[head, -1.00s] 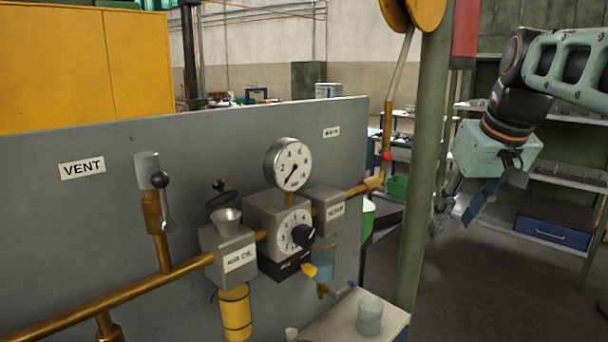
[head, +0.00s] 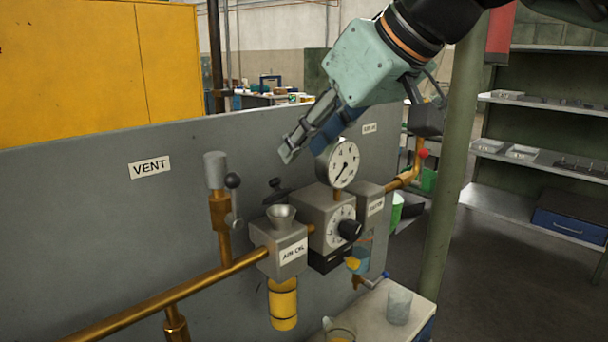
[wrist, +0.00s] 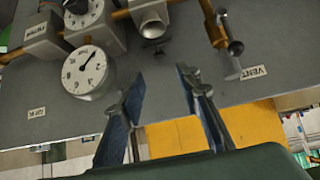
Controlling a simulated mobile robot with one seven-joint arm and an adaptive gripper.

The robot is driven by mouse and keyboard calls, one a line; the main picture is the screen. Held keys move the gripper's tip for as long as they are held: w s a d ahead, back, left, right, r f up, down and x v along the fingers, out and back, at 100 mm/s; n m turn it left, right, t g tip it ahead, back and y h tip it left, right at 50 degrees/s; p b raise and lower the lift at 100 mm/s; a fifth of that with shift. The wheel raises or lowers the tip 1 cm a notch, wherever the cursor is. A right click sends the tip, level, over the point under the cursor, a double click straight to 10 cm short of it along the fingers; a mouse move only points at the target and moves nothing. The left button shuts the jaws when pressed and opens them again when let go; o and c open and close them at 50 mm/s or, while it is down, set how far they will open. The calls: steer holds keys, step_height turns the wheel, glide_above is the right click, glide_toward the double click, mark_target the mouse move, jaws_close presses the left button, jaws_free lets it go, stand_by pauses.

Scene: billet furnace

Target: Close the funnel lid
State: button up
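The funnel (head: 281,216) is a small grey metal cup on top of the block labelled "AIR CTL". Its black lid (head: 277,193) stands raised and tilted behind the cup, so the cup's mouth is uncovered. In the wrist view, turned upside down, the funnel (wrist: 152,29) is near the top middle, with the dark lid partly visible just below it. My gripper (head: 290,152) is in the air above the lid, level with the panel's upper part, and touches nothing. In the wrist view its two blue fingers (wrist: 161,88) are apart with nothing between them.
A round pressure gauge (head: 337,163) stands just right of the funnel, close under my gripper. A vent valve with a lever (head: 216,172) rises to the left. A green post (head: 450,170) stands to the right.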

mark_target(277, 180)
steer(key=x, duration=1)
steer(key=shift+d, duration=0.1)
steer(key=shift+b, duration=0.3)
jaws_close()
